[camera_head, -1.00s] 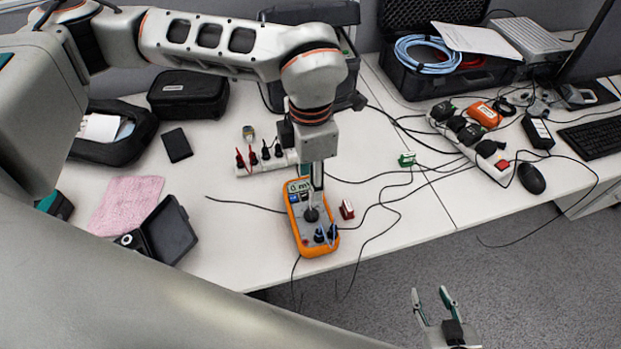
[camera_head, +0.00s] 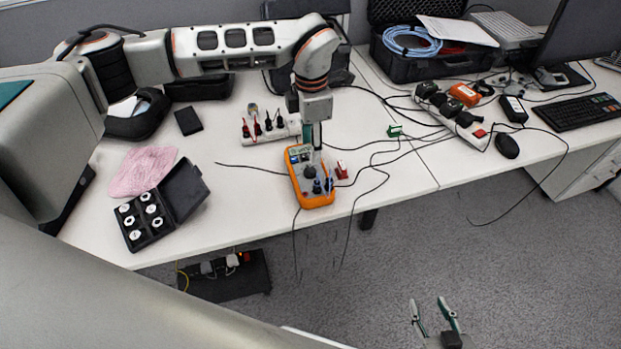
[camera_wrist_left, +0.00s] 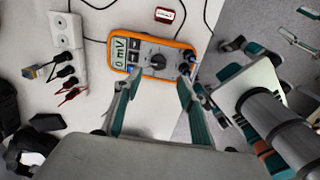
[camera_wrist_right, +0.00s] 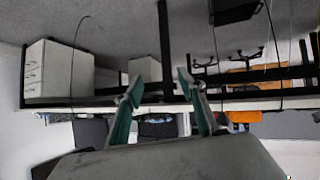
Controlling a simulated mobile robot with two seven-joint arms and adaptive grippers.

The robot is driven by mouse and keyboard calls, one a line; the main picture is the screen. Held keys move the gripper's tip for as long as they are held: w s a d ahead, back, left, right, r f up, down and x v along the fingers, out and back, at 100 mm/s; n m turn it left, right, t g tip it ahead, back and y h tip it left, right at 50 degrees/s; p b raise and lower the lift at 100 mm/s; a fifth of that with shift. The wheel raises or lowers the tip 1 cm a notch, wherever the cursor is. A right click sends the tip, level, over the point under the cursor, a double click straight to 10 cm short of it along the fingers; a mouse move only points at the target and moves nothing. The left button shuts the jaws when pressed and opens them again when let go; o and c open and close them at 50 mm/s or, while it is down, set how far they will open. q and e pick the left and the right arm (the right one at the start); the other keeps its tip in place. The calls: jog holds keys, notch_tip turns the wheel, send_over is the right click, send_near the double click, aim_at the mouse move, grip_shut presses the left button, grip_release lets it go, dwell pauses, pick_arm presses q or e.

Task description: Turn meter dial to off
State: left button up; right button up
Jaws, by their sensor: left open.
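The orange multimeter (camera_head: 318,201) lies face up near the table's front edge, its display reading "0 mV" in the left wrist view (camera_wrist_left: 119,52). Its round dark dial (camera_wrist_left: 157,61) is at the middle of its face. My left gripper (camera_wrist_left: 159,78) is open and empty, pointing down over the meter, its two fingertips to either side of the dial. In the head view, my left gripper (camera_head: 312,160) partly hides the meter's face. I cannot tell whether the fingers touch it. My right gripper (camera_head: 430,303) is open and empty in front of the table, away from the meter.
A small red block (camera_head: 341,170) stands right beside the meter. A white power strip (camera_head: 272,133) with plugs lies behind it. Loose cables run across the table. An open black case (camera_head: 163,205) lies to the left, by a pink cloth (camera_head: 143,171).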

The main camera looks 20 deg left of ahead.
aim_at(311, 168)
pick_arm(q)
notch_tip(311, 168, down, 8)
jog(key=shift+w+a+f, duration=0.1)
jog(key=shift+w, duration=0.05)
dwell(0.4)
jog(key=c, duration=1.1)
